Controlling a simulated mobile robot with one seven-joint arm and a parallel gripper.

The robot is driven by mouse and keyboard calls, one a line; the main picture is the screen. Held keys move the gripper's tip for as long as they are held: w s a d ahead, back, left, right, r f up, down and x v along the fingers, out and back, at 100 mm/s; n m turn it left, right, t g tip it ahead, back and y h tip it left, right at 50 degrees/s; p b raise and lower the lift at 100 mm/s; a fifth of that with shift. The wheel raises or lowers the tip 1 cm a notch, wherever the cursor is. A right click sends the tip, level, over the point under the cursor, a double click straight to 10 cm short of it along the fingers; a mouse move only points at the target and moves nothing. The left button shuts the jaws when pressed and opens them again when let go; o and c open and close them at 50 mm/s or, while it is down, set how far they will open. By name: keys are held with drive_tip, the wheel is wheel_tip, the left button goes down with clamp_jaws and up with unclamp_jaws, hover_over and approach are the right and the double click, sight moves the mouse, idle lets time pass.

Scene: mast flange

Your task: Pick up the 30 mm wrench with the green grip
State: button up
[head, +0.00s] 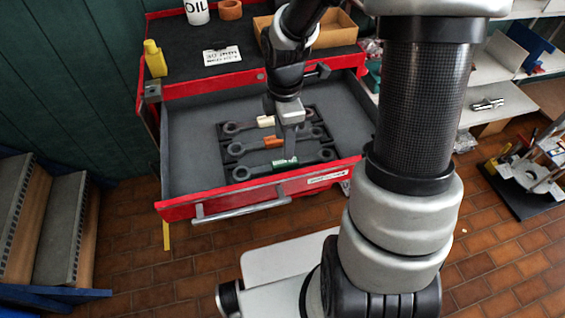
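The wrench with the green grip (284,163) lies nearest the front of the open red drawer (180,170), in a dark holder. Its ring end is at the left. Two more wrenches lie behind it, one with an orange grip (273,142) and one with a cream grip (265,121). My gripper hides part of the wrenches behind.
The red cart top (190,75) holds an oil can (197,11), a yellow bottle (154,58), a label card (222,55) and a cardboard box (335,30). The drawer front with its handle (243,208) rises before the wrenches. Shelves stand at the right, steps at the left.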

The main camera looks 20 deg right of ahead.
sight(284, 162)
drive_tip(key=f, duration=0.3)
drive_tip(key=f+b, duration=0.1)
drive_tip(key=f, duration=0.3)
drive_tip(key=shift+s+a+f, duration=0.15)
drive_tip(key=shift+s, duration=0.05)
drive_tip(key=shift+c, duration=0.2)
clamp_jaws()
